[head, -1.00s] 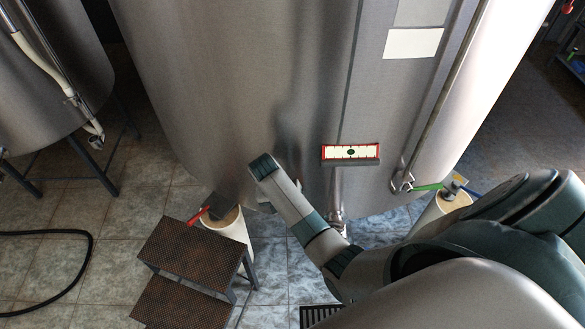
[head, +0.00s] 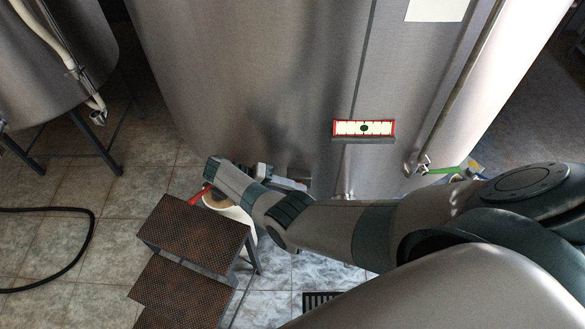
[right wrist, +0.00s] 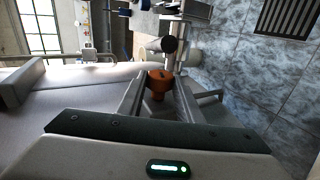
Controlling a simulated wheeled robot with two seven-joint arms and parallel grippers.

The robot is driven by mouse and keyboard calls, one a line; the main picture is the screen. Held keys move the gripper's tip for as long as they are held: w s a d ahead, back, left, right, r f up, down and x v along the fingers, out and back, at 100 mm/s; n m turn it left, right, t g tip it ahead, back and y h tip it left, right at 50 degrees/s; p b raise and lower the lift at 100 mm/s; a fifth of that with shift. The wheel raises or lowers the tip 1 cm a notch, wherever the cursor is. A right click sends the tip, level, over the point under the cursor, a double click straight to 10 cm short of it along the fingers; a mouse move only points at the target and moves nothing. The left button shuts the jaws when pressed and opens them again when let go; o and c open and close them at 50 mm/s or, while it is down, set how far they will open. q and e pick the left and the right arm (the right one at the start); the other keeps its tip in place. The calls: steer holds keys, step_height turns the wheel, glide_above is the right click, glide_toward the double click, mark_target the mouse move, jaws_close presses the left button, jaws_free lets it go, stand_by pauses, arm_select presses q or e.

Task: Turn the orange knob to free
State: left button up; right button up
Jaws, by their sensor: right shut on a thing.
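The orange knob (right wrist: 158,76) shows in the right wrist view, between the tips of my right gripper (right wrist: 160,88). The two fingers are shut on its sides. A dark round part and metal pipework (right wrist: 172,46) lie just beyond the knob. In the head view my right arm reaches in from the right to the lower front of the large steel tank (head: 250,80). The knob is hidden there behind my arm. My left gripper is not in view.
A red-framed scale plate (head: 363,128) sits on the tank above my arm. A dark stepped stool (head: 195,235) and a pale bucket (head: 243,222) stand left of my arm. A floor drain (head: 318,300) lies below. A black hose (head: 75,270) curves across the left floor.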

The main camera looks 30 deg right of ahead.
steer(key=shift+w+f+g+h+b, duration=0.15)
steer(key=shift+g+h+b, duration=0.45)
steer(key=shift+h+b, duration=0.55)
steer(key=shift+b, duration=0.35)
steer(key=o, duration=1)
steer(key=shift+o, duration=0.2)
steer(key=shift+s, duration=0.25)
